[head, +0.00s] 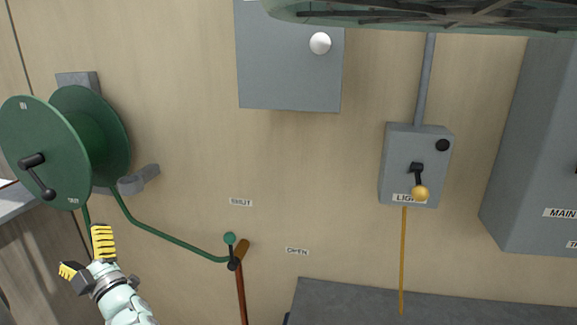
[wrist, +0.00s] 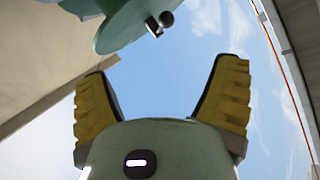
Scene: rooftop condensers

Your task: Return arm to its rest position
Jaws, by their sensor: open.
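My gripper (head: 86,255) is at the lower left of the head view, with yellow ridged fingers on a pale green arm. In the wrist view my gripper (wrist: 163,95) has its two yellow fingers spread wide, with nothing between them but sky. In the head view it is below the green hose reel (head: 45,150), and I cannot tell how far apart they are in depth. The reel's disc and crank knob also show in the wrist view (wrist: 125,25), beyond the fingertips.
A green hose runs from the reel to a valve with a green-knobbed lever (head: 230,245) on a brown pipe (head: 241,290). A grey box (head: 290,60), a light switch box (head: 398,150) and a larger cabinet (head: 535,150) are on the wall. A dark grey surface (head: 400,305) lies lower right.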

